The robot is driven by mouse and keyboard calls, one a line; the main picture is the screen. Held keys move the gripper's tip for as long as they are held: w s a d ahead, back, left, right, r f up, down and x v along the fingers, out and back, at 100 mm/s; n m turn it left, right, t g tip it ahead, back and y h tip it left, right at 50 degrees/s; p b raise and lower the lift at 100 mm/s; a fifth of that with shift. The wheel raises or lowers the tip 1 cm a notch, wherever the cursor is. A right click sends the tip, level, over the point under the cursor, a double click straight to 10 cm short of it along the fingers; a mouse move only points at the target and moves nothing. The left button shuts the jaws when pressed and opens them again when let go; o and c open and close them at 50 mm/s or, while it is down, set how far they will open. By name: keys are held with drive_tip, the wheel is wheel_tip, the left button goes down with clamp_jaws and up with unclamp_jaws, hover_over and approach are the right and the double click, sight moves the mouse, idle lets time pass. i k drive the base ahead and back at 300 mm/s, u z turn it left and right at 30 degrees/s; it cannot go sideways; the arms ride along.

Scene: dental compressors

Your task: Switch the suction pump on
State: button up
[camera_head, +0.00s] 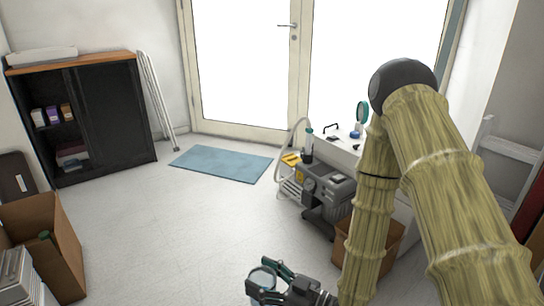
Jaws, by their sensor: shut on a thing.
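The suction pump appears to be the grey boxy machine (327,184) with yellow marks, standing low on the right of the room beside a white counter. Its switch is too small to make out. My gripper (266,282) is at the bottom centre, in front of the pump and well apart from it. Its teal-tipped fingers are shut on a small round pale thing with a dark rim (262,276); I cannot tell what it is. My arm hides part of the area right of the pump.
A cardboard box (384,240) stands right of the pump. A blue mat (222,163) lies before the glass doors. A black cabinet (112,112) and an open box (65,235) are left. The middle floor is clear.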

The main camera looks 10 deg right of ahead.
sight(321, 169)
drive_tip(key=i, duration=2.65)
drive_tip(key=z, duration=1.6)
